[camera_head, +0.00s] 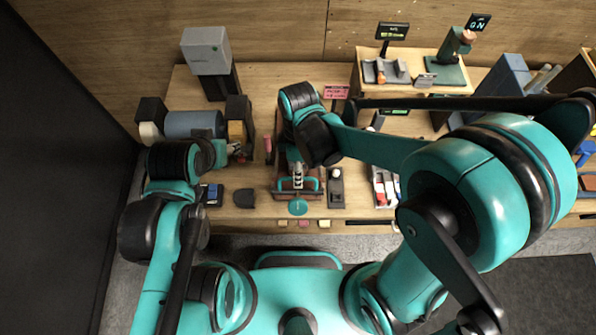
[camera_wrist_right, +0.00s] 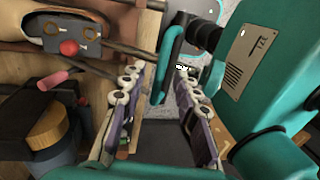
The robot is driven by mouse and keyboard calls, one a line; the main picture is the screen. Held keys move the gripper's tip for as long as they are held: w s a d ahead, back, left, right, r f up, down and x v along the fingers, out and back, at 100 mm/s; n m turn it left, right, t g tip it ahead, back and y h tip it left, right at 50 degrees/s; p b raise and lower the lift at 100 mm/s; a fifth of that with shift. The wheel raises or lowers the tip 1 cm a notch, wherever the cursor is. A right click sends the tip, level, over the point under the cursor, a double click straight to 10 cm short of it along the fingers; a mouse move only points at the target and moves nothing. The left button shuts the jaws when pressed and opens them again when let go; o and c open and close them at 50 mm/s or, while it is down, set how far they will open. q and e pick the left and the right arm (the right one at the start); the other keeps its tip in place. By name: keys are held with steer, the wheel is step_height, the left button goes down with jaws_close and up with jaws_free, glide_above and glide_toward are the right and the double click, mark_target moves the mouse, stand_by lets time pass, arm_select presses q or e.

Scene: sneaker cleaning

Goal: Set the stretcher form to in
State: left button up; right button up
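In the right wrist view, a grey block with a red knob (camera_wrist_right: 68,46) sits in a brown, pale-lined opening; it looks like the stretcher form, but I cannot be sure. Dark rods run from it toward a teal bar-like handle (camera_wrist_right: 167,60). My right gripper (camera_wrist_right: 158,85) has its two fingers apart, with the handle seen beyond and between the fingertips; contact cannot be told. In the head view my right gripper (camera_head: 297,175) is over a brown fixture with a round teal part (camera_head: 298,207). My left gripper (camera_head: 236,149) is small and partly hidden by its wrist.
A blue-grey roller (camera_head: 193,124) between dark posts is by the left arm. A grey box on a black stand (camera_head: 206,52) stands behind. A raised wooden shelf (camera_head: 414,72) is at the back right. A small dark block (camera_head: 244,197) lies at the table's front.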

jaws_close()
steer(key=w+f+b, duration=0.2)
steer(key=w, duration=0.2)
steer(key=w+f+b, duration=0.5)
steer(key=w, duration=0.2)
steer(key=shift+w+f+b, duration=0.3)
steer(key=shift+w, duration=0.05)
steer(key=shift+w+f, duration=0.25)
steer(key=shift+w, duration=0.3)
